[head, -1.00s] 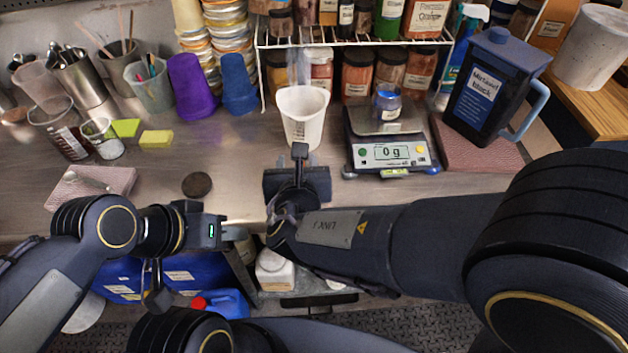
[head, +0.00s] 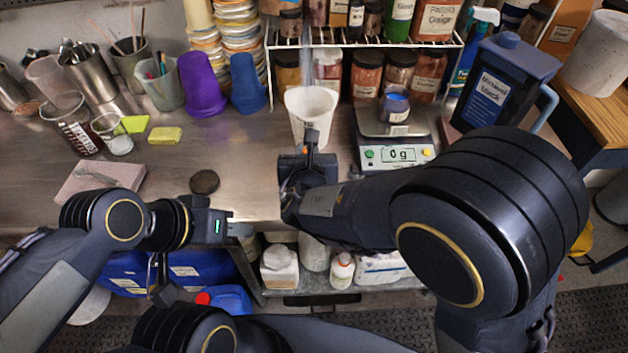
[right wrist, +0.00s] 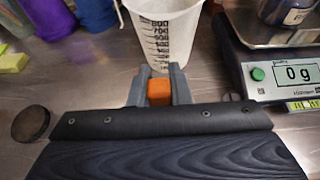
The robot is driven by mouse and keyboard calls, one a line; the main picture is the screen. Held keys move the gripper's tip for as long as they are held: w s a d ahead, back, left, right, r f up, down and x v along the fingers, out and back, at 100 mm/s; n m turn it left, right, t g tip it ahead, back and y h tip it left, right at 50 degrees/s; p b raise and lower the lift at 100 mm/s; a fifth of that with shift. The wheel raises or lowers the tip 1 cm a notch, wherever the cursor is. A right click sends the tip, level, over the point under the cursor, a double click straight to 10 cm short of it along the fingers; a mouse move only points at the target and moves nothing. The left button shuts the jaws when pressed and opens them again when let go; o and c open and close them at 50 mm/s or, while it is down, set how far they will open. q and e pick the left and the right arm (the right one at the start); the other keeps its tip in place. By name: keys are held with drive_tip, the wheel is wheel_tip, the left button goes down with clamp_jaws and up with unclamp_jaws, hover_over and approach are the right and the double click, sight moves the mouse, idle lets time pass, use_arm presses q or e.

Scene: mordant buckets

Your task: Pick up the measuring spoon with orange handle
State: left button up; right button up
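My right gripper (right wrist: 159,88) is in front of the white measuring beaker (right wrist: 168,30), low over the bench. Its two grey fingers press on both sides of a small orange block-shaped piece, which looks like the orange handle (right wrist: 159,93) of the measuring spoon. The spoon's bowl is not visible. In the head view only a speck of orange (head: 307,150) shows at the right gripper's tip, below the beaker (head: 311,112). My left gripper (head: 240,230) hangs at the bench's front edge, away from the spoon; its finger gap is not clear.
A scale (head: 392,154) reading 0 g, with a blue jar (head: 394,108) on it, stands right of the beaker. A dark round disc (head: 204,182) and a pink mat (head: 82,184) lie left. Purple (head: 202,85) and blue (head: 247,85) cups stand behind. The bench between is clear.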

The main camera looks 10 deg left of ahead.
clamp_jaws()
drive_tip(key=s+d+r+p, duration=0.1)
drive_tip(key=s+d+r, duration=0.1)
drive_tip(key=s+r, duration=1.1)
drive_tip(key=shift+s, duration=0.45)
idle(1.7)
